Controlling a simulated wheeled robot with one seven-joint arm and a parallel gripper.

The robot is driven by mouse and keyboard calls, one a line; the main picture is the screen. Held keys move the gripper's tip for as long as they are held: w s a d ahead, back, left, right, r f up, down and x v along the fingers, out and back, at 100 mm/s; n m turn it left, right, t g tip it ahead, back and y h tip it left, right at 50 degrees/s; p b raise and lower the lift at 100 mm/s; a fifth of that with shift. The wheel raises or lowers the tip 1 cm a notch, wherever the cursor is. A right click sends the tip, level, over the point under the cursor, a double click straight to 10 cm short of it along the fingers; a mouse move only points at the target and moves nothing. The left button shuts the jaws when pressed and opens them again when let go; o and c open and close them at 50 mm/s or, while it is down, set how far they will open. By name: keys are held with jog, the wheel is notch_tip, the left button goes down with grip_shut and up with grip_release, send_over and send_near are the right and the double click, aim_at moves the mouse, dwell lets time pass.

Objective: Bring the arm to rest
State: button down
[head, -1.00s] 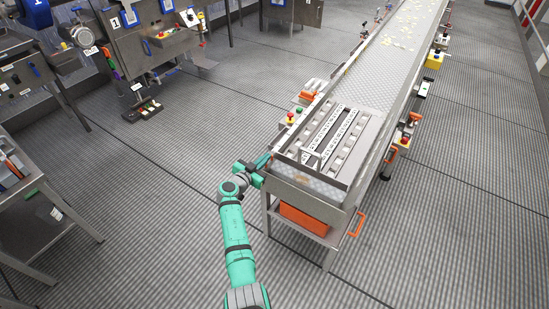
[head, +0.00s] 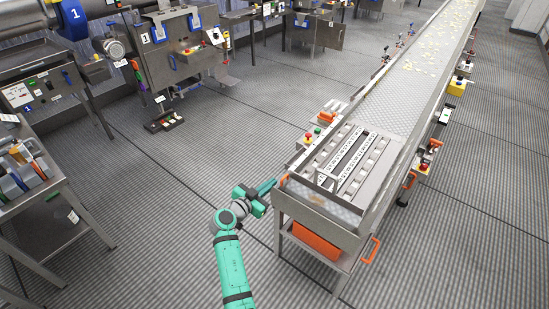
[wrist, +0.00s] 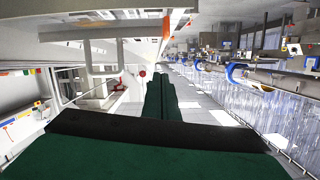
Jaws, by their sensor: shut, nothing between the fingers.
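My green arm reaches up from the bottom of the head view. My gripper (head: 270,186) is at its end, just left of the near corner of the conveyor (head: 330,207). The fingers point right, toward the conveyor's side; I cannot tell whether they touch it. In the wrist view the dark green fingers (wrist: 166,95) are together, with nothing held between them.
An orange bin (head: 315,241) sits under the conveyor's near end, and an orange handle (head: 371,250) sticks out at its right. A table with bottles or tools (head: 20,175) stands at the left. Machines (head: 185,50) line the back left.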

jog(key=s+d+f+n+y, duration=0.3)
jog(key=s+f+n+y, duration=0.1)
jog(key=s+f, duration=0.85)
jog(key=s+d+f+n+y, duration=0.1)
jog(key=s+f, duration=0.2)
jog(key=s, duration=0.6)
jog(key=s+f+n+y, duration=0.2)
jog(key=s, duration=0.7)
jog(key=s+r+n+y, duration=0.1)
jog(key=s+r, duration=0.2)
jog(key=s, duration=0.5)
jog(key=s+r+y, duration=0.1)
jog(key=s+r, duration=0.2)
jog(key=s, duration=0.5)
jog(key=s+d+r+t+h, duration=0.1)
jog(key=s+d+r+t, duration=0.1)
jog(key=s+r, duration=0.9)
notch_tip(320, 180, up, 4)
jog(key=shift+d+f, duration=0.2)
jog(key=shift+d, duration=0.15)
